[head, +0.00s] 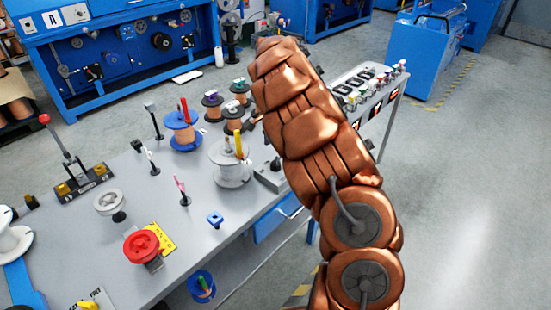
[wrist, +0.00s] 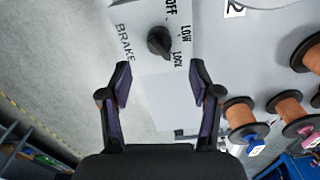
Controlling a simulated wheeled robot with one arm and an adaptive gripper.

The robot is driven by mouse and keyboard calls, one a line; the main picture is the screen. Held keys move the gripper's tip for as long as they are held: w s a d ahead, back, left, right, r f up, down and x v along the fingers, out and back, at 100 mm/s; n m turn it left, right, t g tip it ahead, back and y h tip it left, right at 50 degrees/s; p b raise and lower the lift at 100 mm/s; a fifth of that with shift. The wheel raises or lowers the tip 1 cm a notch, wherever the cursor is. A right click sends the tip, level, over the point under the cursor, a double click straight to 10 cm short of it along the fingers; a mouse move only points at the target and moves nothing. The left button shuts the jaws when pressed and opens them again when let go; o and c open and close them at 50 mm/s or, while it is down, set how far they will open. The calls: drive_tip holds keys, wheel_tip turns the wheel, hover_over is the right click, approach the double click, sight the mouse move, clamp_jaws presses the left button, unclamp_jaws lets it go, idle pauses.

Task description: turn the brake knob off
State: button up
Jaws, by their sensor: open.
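The brake knob (wrist: 159,42) is black and sits on a pale plate (wrist: 140,18) in the wrist view. The plate carries the word BRAKE on the left and OFF, LOW and LOCK around the right side. The knob's narrow end seems to point down and right, toward LOCK. My gripper (wrist: 160,76) is open, with its two dark fingers apart below the knob in the picture and nothing between them. The fingers do not appear to touch the knob. In the head view my brown arm covers part of the bench, and my gripper cannot be made out there.
Copper-coloured spools (wrist: 287,105) stand right of my gripper in the wrist view. The grey bench (head: 120,195) holds a blue spool (head: 182,130), a white spool (head: 230,165), a red wheel (head: 142,246) and a red-knobbed lever (head: 58,138). Open floor (head: 470,170) lies to the right.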

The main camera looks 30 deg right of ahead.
sight(275, 161)
wheel_tip(275, 161, down, 7)
drive_tip(key=shift+f+p, duration=0.15)
drive_tip(key=shift+p, duration=0.5)
drive_tip(key=c, duration=1.1)
drive_tip(key=shift+c, duration=0.2)
